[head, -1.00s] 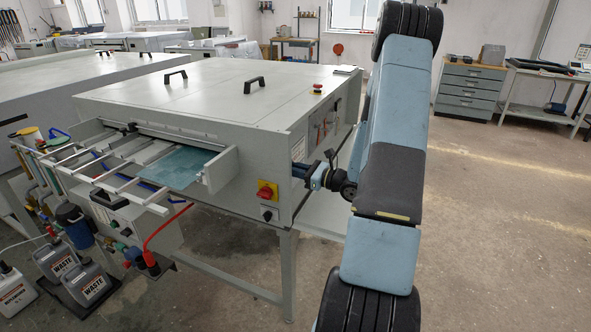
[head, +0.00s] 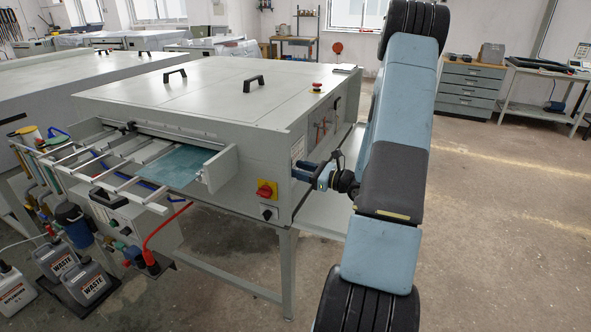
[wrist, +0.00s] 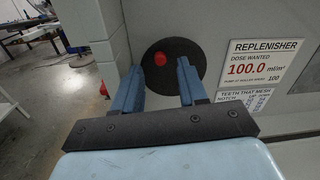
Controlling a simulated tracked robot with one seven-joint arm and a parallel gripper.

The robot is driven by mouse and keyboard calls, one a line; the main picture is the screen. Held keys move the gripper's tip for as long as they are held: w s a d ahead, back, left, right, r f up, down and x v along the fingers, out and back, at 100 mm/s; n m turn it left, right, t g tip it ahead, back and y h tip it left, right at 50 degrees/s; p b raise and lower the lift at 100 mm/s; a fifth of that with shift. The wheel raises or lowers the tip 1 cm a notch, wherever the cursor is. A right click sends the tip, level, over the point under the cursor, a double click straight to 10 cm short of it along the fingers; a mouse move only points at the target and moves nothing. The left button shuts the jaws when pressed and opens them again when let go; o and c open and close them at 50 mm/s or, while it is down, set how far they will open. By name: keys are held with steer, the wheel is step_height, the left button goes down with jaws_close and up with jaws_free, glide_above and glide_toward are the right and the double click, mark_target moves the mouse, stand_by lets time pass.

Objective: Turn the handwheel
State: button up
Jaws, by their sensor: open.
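The handwheel (wrist: 192,50) is a dark round disc with a red knob (wrist: 160,59) on its face. It is mounted on the machine's grey side panel in the wrist view. My gripper (wrist: 161,70) is open, its two blue fingers pointing at the wheel with the red knob in line with the gap between them. The fingertips overlap the lower part of the disc; I cannot tell whether they touch it. In the head view, my gripper (head: 306,171) is close to the machine's right side, and the handwheel cannot be made out there.
The plate processor (head: 215,90) fills the left and middle. A red-and-yellow switch (head: 266,189) sits on its near corner. A REPLENISHER sign (wrist: 265,68) is right of the wheel. A pale shelf (head: 325,212) juts out below my gripper. The floor at right is clear.

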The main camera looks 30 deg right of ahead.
steer(key=v, duration=1.1)
steer(key=shift+s, duration=0.1)
steer(key=s+a+r+n+g, duration=0.3)
steer(key=a+r+n+g, duration=0.35)
steer(key=a, duration=0.35)
steer(key=s+a+r+n+g, duration=0.3)
steer(key=a+r+n+g, duration=0.4)
steer(key=a, duration=0.4)
steer(key=s+a+r+n+t+h, duration=0.3)
steer(key=s+r+n+t+h, duration=0.1)
steer(key=s+r+n+h, duration=0.6)
steer(key=shift+s+r+n+h, duration=0.3)
steer(key=shift+s+r+n, duration=0.55)
steer(key=shift+s+n, duration=0.85)
steer(key=shift+w+n, duration=0.25)
